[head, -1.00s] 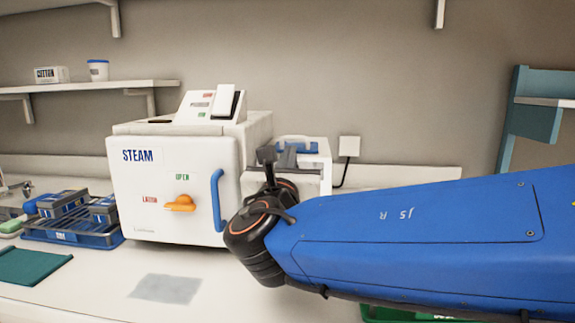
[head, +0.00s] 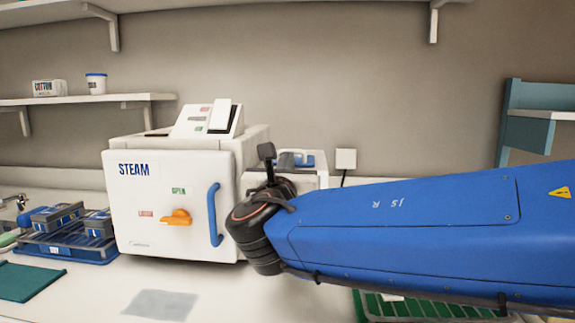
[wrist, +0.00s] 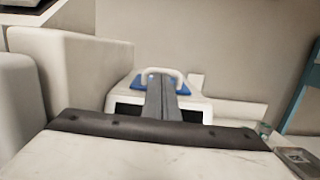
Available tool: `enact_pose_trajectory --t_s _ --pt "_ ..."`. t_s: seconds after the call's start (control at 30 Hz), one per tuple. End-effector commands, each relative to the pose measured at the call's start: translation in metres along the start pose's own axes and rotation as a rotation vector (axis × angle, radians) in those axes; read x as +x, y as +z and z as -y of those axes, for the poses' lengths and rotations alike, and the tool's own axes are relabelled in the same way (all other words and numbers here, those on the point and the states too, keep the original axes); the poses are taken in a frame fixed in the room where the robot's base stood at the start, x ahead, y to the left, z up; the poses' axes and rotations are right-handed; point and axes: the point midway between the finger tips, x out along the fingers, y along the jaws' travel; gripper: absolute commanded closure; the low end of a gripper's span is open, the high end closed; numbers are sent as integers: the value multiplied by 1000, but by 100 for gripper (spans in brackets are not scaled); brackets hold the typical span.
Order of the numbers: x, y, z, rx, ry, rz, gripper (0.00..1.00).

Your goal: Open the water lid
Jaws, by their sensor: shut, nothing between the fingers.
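The water lid, a blue panel with a white arched handle, sits on top of a small white unit (head: 310,182) to the right of the steam sterilizer. In the head view a bit of the lid's blue (head: 304,160) shows just right of my gripper (head: 266,152). In the wrist view the lid (wrist: 137,84) and its handle (wrist: 178,75) are straight ahead, partly covered by my gripper (wrist: 160,82).
The white steam sterilizer (head: 150,200) with a blue handle and orange knob stands close on the left. A wall socket (head: 346,159) is behind the unit. Blue trays (head: 60,247) lie at the far left, and a green rack (head: 400,306) is below my arm. The front counter is mostly clear.

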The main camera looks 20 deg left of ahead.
Motion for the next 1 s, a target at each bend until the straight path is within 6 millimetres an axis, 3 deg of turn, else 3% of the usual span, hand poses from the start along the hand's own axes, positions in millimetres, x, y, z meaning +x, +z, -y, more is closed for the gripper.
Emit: enact_pose_trajectory --t_s 0.53,1.0 --pt "3 11 0 0 -1 -78 100" --pt "20 45 -1 1 -5 -331 100"
